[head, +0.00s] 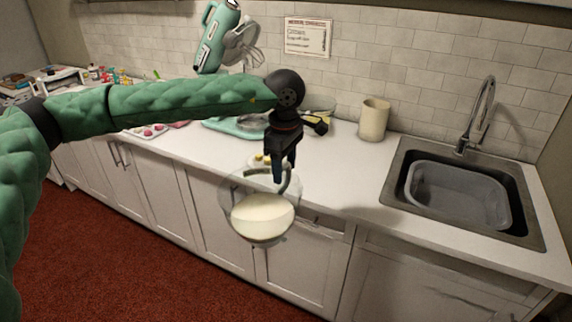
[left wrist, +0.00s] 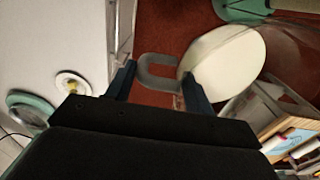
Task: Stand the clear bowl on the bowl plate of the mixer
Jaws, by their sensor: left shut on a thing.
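The clear bowl (head: 232,192) holds a pale cream mass and hangs in the air in front of the counter edge, roughly upright. My left gripper (head: 281,176) is above it, shut on its grey curved handle. In the left wrist view the handle (left wrist: 158,72) lies between the fingers, with the cream-filled bowl (left wrist: 225,62) beyond. The mixer (head: 212,37) is teal, with its head tilted up and a wire whisk (head: 243,45) on it. Its teal base (head: 222,125) stands on the counter, partly hidden by my arm; the bowl plate is hard to make out. My right gripper is out of view.
A cream canister (head: 373,119) stands against the tiled wall. A sink (head: 455,190) with a tall tap is at the right. A small plate with yellow pieces (head: 260,160) lies behind the bowl. The white counter (head: 345,175) is clear right of my gripper.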

